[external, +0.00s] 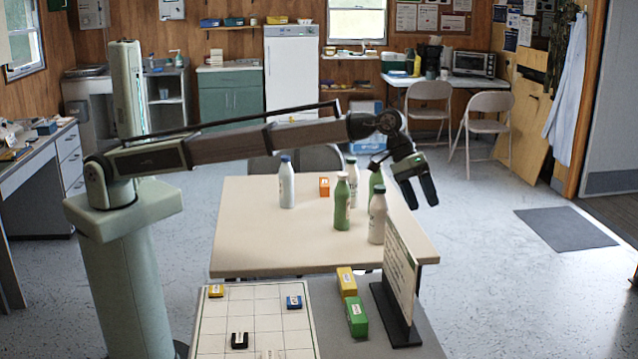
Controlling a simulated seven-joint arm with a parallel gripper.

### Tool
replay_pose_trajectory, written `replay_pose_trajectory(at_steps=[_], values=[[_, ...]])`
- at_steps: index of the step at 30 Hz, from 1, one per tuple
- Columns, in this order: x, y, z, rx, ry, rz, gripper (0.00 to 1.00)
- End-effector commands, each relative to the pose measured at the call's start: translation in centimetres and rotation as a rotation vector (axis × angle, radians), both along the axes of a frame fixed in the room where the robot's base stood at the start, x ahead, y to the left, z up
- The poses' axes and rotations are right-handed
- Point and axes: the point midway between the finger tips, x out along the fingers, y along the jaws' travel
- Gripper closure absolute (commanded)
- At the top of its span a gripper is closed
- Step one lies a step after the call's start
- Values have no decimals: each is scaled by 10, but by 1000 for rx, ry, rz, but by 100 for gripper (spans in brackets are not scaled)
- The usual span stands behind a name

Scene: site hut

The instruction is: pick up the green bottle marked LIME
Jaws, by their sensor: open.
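Two green bottles stand upright on the table (250,245). The other green bottle (376,180) is farther back, partly hidden behind a white bottle and close to my arm. Their labels are too small to read, so I cannot tell which is marked LIME. My gripper (420,202) is open, with its fingers pointing down, near the table's right edge. It is to the right of the bottles in the picture and appears empty.
White bottles (377,218) stand close to the green ones, with another white bottle (287,186) to the left. An orange block (324,187) lies behind. An upright sign (401,273) stands in front on the right. The table's left front is clear.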

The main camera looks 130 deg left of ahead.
Motion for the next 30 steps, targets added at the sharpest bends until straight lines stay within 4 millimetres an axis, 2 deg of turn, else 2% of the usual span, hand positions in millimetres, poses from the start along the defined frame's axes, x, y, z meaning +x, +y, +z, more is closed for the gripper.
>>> replay_pose_trajectory(at_steps=[1, 6, 8, 12, 18, 21, 24, 27, 30], values=[[-16, 35, 0, -2, 33, 42, 16], [-75, 129, 0, -14, 145, 172, 16], [-99, 160, 1, -19, 186, 219, 16], [-158, 229, 4, -39, 279, 334, 16], [-250, 313, 10, -78, 406, 499, 16], [-290, 343, 14, -96, 458, 569, 16], [-322, 364, 17, -113, 499, 621, 16], [-342, 376, 19, -124, 524, 655, 16], [-352, 381, 19, -130, 537, 672, 16]])
